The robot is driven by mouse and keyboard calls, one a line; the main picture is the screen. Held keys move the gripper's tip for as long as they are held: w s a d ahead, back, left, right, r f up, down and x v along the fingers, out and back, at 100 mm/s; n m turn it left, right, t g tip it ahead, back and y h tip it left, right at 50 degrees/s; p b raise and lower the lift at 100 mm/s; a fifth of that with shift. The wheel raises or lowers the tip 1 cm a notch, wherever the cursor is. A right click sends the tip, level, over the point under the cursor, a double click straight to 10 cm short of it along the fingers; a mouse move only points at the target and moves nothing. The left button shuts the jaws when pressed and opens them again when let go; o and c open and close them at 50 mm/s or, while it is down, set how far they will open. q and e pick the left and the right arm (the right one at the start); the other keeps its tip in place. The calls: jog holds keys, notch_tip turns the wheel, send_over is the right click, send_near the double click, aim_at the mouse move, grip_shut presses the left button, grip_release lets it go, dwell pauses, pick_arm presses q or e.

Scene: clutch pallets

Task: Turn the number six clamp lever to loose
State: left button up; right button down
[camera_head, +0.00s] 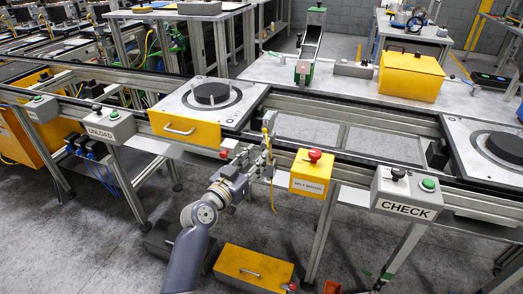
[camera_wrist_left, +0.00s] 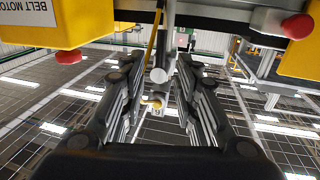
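My left gripper (camera_head: 262,152) is at the front rail, between the yellow-fronted pallet station and the belt motor box. In the left wrist view its two dark fingers (camera_wrist_left: 155,75) are spread apart. A grey round-ended part (camera_wrist_left: 158,74) and a small yellow piece (camera_wrist_left: 153,102) show in the gap; I cannot tell whether a finger touches them. A red knob also shows in the left wrist view (camera_wrist_left: 297,26). No number six or loose mark is legible. My right gripper is out of view.
The belt motor box (camera_head: 310,174) with a red button stands close right of the gripper. The CHECK box (camera_head: 405,194) is farther right and the UNLOAD box (camera_head: 108,125) left. A yellow case (camera_head: 252,268) lies on the floor below. A thin yellow cable hangs beside the gripper.

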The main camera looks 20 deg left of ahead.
pick_arm(q)
jog(key=x, duration=0.3)
jog(key=shift+w, duration=0.35)
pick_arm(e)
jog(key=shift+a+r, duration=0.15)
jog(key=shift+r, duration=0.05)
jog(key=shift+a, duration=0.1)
pick_arm(q)
grip_shut()
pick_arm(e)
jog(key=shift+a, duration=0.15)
